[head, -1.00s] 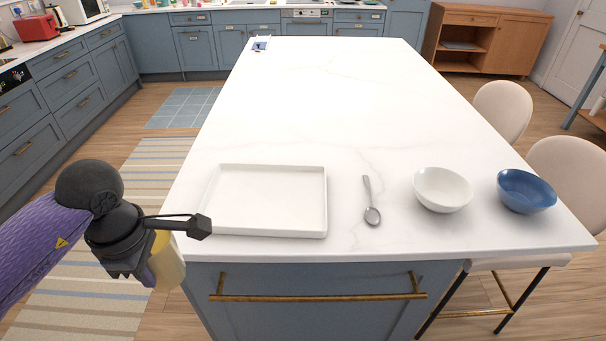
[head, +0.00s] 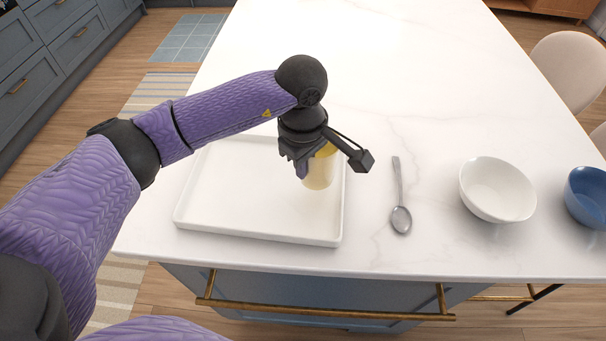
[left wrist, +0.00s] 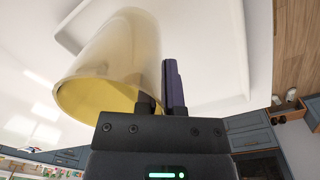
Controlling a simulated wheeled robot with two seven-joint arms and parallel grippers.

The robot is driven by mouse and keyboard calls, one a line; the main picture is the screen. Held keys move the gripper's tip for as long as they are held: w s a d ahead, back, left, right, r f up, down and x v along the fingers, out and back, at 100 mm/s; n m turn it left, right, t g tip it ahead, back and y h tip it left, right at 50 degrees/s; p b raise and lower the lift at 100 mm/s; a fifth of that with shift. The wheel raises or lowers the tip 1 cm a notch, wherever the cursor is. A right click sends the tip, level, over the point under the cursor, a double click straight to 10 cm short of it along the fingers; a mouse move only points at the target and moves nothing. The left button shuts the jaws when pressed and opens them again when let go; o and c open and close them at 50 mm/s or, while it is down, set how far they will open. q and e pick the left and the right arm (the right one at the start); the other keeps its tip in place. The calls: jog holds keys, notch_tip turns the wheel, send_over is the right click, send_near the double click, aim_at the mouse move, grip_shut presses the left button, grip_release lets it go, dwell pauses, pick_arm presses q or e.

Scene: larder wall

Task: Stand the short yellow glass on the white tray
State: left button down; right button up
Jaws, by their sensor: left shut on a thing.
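The short yellow glass (head: 319,172) is upright at the right part of the white tray (head: 215,222), partly hidden by my left gripper. My left gripper (head: 304,166) is shut on the glass, its fingers at the glass's wall. In the left wrist view the glass (left wrist: 115,62) is large beside the dark finger (left wrist: 172,88), with the white tray (left wrist: 232,85) beyond it. I cannot tell whether the base of the glass touches the tray floor. My right gripper is not in view.
A spoon (head: 400,205) lies right of the tray on the white counter (head: 420,90). A white bowl (head: 497,190) and a blue bowl (head: 588,196) stand farther right. The counter behind the tray is clear.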

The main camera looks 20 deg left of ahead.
aim_at(305, 182)
pick_arm(q)
notch_tip(305, 182, down, 4)
jog(key=shift+f+b, duration=0.15)
jog(key=shift+b, duration=0.15)
jog(key=c, duration=0.7)
grip_release()
jog(key=shift+c, duration=0.2)
notch_tip(305, 182, up, 11)
jog(key=shift+s+r+p, duration=0.15)
jog(key=shift+r+p, duration=0.05)
jog(key=shift+p, duration=0.65)
jog(key=shift+r, duration=0.45)
